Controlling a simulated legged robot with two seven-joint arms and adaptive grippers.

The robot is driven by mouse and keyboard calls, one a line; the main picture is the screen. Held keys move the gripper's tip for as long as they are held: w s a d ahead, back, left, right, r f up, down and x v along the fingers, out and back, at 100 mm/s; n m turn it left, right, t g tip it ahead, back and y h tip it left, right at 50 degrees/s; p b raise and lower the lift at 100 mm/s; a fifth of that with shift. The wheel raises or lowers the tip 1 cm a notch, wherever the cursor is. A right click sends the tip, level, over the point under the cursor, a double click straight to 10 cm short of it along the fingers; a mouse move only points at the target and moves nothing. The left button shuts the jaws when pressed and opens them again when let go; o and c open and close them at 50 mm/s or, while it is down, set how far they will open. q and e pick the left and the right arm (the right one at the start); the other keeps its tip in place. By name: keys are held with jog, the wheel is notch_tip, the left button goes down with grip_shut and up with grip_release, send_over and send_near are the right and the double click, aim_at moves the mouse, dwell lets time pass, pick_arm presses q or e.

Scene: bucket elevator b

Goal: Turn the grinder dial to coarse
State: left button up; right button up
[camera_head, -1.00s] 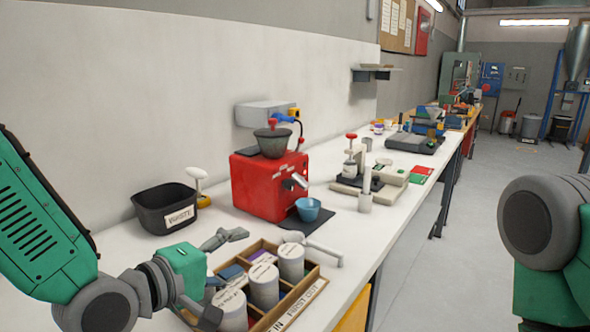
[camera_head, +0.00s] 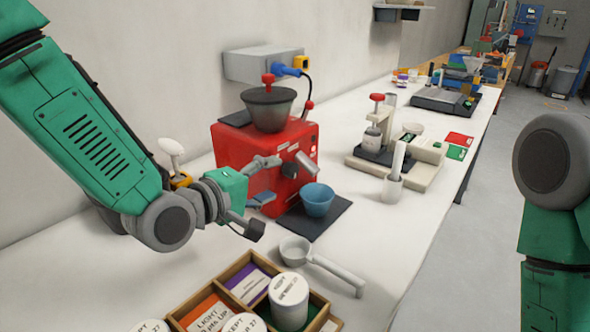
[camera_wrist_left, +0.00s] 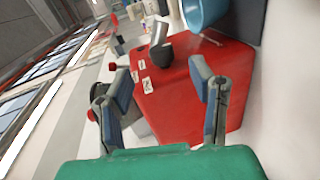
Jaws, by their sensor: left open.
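The red grinder (camera_head: 235,148) stands on the white counter with a dark hopper (camera_head: 268,108) on top. Its front has small pale labels and a grey spout (camera_head: 307,165). A red knob (camera_head: 309,104) shows at its far upper edge; I cannot tell whether it is the dial, and no dial setting is readable. My left gripper (camera_head: 264,197) is open and empty at the grinder's near face, covering part of it. In the left wrist view the red body (camera_wrist_left: 190,100) lies beyond and between the spread fingers (camera_wrist_left: 163,92). My right gripper is out of view.
A blue cup (camera_head: 318,199) stands on a dark mat below the spout. A grey scoop (camera_head: 295,250) and a wooden divided box (camera_head: 175,318) with labelled jars lie in front. A press stand (camera_head: 378,150) is to the right. A wall box (camera_head: 262,62) has a blue plug.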

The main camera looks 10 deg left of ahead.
aim_at(285, 173)
pick_arm(q)
jog(key=x, duration=0.4)
jog(key=a+x, duration=0.1)
jog(key=x, duration=0.1)
jog(key=shift+w+f, duration=0.2)
jog(key=shift+w, duration=0.05)
jog(key=shift+w+d+f, duration=0.1)
jog(key=shift+w+d, duration=0.5)
jog(key=shift+d, duration=0.35)
jog(key=shift+a, duration=0.3)
grip_shut()
